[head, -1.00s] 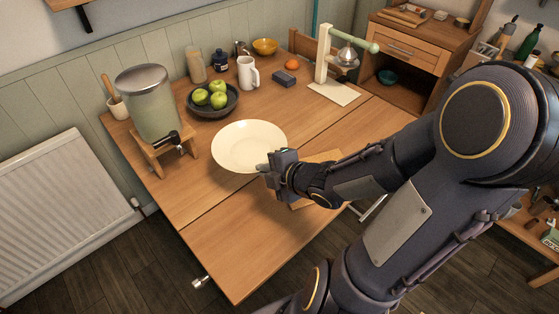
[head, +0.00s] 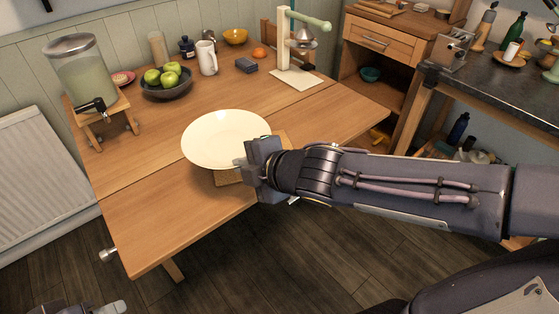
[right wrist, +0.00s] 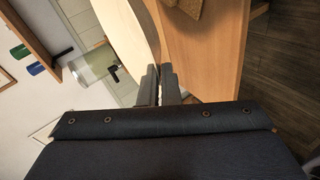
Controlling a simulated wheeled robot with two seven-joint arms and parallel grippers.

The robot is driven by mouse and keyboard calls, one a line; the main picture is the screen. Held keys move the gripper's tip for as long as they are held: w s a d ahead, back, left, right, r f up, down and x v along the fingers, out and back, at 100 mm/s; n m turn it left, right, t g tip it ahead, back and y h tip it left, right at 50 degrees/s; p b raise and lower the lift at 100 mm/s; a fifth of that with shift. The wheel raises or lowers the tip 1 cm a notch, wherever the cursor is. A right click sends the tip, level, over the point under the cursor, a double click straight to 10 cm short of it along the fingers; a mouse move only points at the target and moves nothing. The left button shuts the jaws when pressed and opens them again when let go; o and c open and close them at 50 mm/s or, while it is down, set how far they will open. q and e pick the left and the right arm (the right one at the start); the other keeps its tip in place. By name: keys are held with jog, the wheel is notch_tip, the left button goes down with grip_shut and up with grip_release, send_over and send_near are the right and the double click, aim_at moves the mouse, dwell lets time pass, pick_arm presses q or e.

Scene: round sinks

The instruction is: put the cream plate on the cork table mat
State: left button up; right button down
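The cream plate (head: 226,137) is in the head view, roughly level, over the near part of the wooden table. My right gripper (head: 243,160) is shut on its near right rim. In the right wrist view the plate (right wrist: 124,25) runs in between the fingers (right wrist: 160,88). The cork table mat (head: 229,177) lies under the plate, mostly hidden; only its near and right edges show. A corner of the mat also shows in the right wrist view (right wrist: 187,9). The gap between plate and mat is hard to judge. My left gripper (head: 112,307) is partly cut off at the bottom left.
On the wooden table (head: 150,215) stand a drink dispenser (head: 86,75), a bowl of green apples (head: 165,90), a white mug (head: 207,58) and a juicer press (head: 290,45), all behind the plate. The table's near left part is bare.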

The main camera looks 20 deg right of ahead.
jog(key=w+d+f, duration=0.1)
jog(key=w+d+p, duration=0.1)
jog(key=w+d, duration=0.1)
jog(key=w+d+f, duration=0.1)
jog(key=w, duration=0.1)
jog(key=shift+d+f+p, duration=0.3)
jog(key=shift+d+f, duration=0.05)
jog(key=w+d+f, duration=0.1)
jog(key=w+d+f+b, duration=0.1)
jog(key=f, duration=0.1)
jog(key=w+d+f+b, duration=0.1)
jog(key=f, duration=0.1)
jog(key=shift+w+d+f, duration=0.25)
jog(key=shift+w+f, duration=0.1)
jog(key=shift+f, duration=0.1)
jog(key=shift+w+d+f+b, duration=0.15)
jog(key=shift+f+b, duration=0.45)
jog(key=shift+f, duration=0.35)
jog(key=shift+w+d+f+b, duration=0.1)
jog(key=shift+f+b, duration=0.45)
jog(key=shift+f, duration=0.35)
jog(key=shift+f, duration=0.2)
jog(key=c, duration=1.6)
grip_release()
jog(key=shift+s, duration=0.1)
jog(key=shift+c, duration=0.2)
jog(key=shift+r, duration=0.1)
